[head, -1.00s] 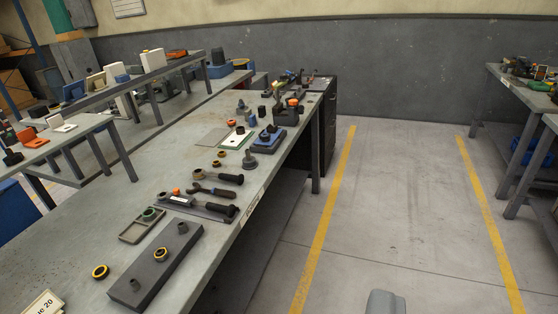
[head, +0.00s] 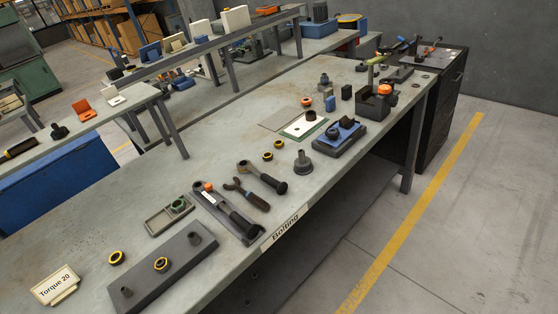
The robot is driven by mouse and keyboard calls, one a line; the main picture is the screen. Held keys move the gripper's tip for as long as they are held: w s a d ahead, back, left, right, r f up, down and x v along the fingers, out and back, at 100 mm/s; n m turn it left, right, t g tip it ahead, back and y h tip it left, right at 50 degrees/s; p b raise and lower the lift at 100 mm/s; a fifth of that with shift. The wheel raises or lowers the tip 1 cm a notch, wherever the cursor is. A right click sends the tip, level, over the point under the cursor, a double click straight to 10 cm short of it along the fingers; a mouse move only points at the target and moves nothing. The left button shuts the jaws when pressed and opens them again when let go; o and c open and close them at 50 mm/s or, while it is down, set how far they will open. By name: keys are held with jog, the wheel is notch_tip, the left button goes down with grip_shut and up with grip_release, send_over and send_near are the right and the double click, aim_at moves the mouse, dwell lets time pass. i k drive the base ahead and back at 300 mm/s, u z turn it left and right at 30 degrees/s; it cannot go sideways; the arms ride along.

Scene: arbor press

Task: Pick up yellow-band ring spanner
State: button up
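Long tools lie near the front edge of the workbench (head: 130,195). One is a tool with a ring-like head and a dark handle (head: 268,180). Left of it lies a dark tool with an open-looking head (head: 250,198). Further left, a dark-handled tool with a white label (head: 241,222) lies on a grey plate with an orange piece at its far end. I cannot make out a yellow band on any of these, so I cannot tell which is the yellow-band ring spanner. My gripper is not in view.
Yellow-black rings (head: 116,257) lie on the bench, one on a dark grey block (head: 140,287). A grey tray (head: 158,222), a blue-topped fixture (head: 340,138) and a "Torque 20" sign (head: 54,285) stand nearby. Floor right of the bench is clear.

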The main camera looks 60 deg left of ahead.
aim_at(260, 174)
jog(key=u, duration=0.55)
jog(key=i, duration=1.5)
jog(key=u, duration=0.8)
